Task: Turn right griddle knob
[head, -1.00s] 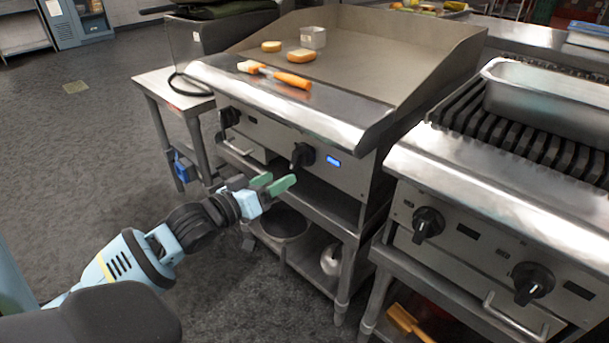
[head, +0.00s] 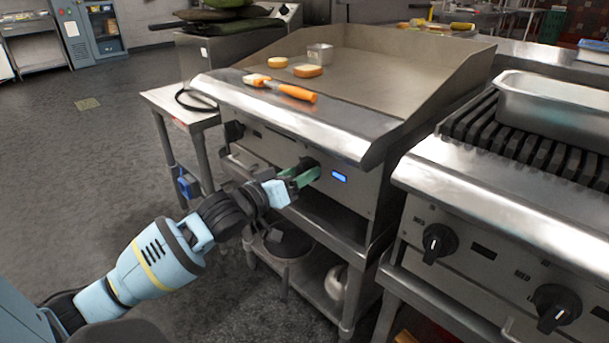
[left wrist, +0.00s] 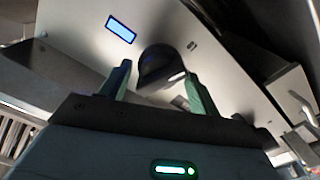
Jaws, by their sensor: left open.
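The right griddle knob (head: 307,162) is black and sits on the steel front panel of the griddle (head: 265,146), left of a lit blue display (head: 339,177). My left gripper (head: 304,176) is open at this knob, its green fingers partly covering it. In the left wrist view the dark knob (left wrist: 158,64) lies between the two spread fingertips of my left gripper (left wrist: 157,73). The blue display also shows there (left wrist: 121,28). I cannot tell whether the fingers touch the knob. My right gripper is not in view.
The left griddle knob (head: 234,131) is farther along the panel. Buns (head: 307,70) and an orange-handled tool (head: 292,91) lie on the griddle. A grill with black knobs (head: 439,242) stands at right. A lower shelf holds a pot (head: 283,241). Open floor lies at left.

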